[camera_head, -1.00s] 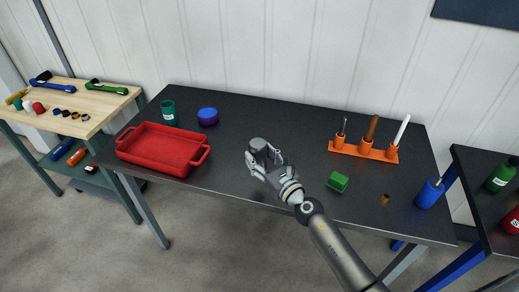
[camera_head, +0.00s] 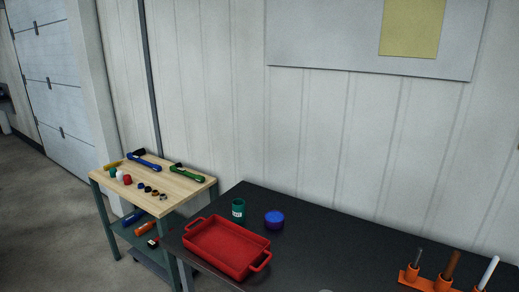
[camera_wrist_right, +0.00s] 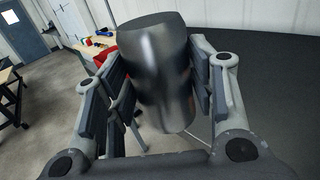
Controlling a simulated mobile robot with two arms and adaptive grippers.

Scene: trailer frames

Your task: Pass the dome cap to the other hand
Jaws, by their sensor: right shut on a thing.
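The dome cap (camera_wrist_right: 152,72) shows in the right wrist view as a dark grey, shiny rounded cylinder. My right gripper (camera_wrist_right: 160,88) is shut on it, with the finger pads against its left and right sides. The cap's lower end is near the gripper's palm. In the head view only a small grey sliver shows at the bottom edge, and I cannot tell which part it is. My left gripper is in neither view.
The dark table (camera_head: 330,250) bears a red tray (camera_head: 228,250), a green tin (camera_head: 238,210), a blue-purple round container (camera_head: 274,219) and an orange rack (camera_head: 412,275) with upright tools. A wooden bench (camera_head: 185,195) with tools stands at left. The table's middle looks clear.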

